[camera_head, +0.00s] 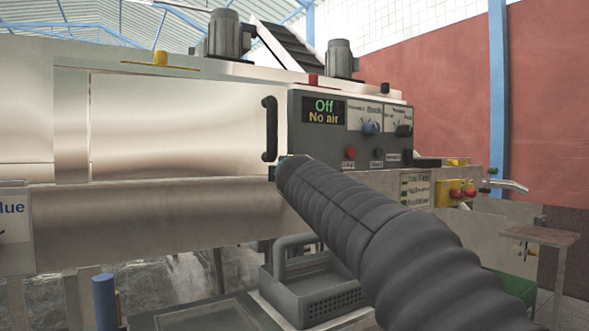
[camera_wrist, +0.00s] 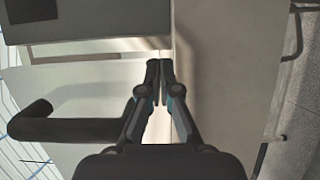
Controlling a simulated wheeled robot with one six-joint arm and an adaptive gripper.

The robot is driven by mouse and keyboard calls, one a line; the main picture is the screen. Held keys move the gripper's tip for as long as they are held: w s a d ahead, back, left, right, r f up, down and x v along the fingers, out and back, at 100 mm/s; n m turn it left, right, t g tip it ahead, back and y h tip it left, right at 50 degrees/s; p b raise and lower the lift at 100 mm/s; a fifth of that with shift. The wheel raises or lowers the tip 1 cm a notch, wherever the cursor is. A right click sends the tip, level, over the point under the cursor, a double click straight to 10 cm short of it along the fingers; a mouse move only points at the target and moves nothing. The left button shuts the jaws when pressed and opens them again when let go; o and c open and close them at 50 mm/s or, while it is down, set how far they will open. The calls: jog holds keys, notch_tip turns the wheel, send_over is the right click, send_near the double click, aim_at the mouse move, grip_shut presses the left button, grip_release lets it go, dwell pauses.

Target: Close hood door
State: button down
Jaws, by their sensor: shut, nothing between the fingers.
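The hood door (camera_head: 180,125) is a shiny metal panel on the front of the machine. Its black vertical bar handle (camera_head: 269,128) is at the panel's right edge, beside the control panel. The door looks about flush with the machine front, but I cannot tell if it is fully shut. My arm reaches in from the lower right and ends just below the handle, hiding most of my gripper there. In the wrist view my gripper (camera_wrist: 160,82) has its fingertips together, with nothing between them. The black handle (camera_wrist: 75,129) is left of the fingers, apart from the fingertips.
The control panel (camera_head: 330,138) right of the door reads "Off" and "No air". A grey basket (camera_head: 320,300) sits below the machine front, and a blue post (camera_head: 105,302) stands at lower left. A small table (camera_head: 540,236) is at the far right.

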jog(key=shift+w+a, duration=0.15)
jog(key=shift+w, duration=0.4)
jog(key=shift+w+a, duration=0.15)
jog(key=shift+w, duration=0.35)
jog(key=shift+d, duration=0.15)
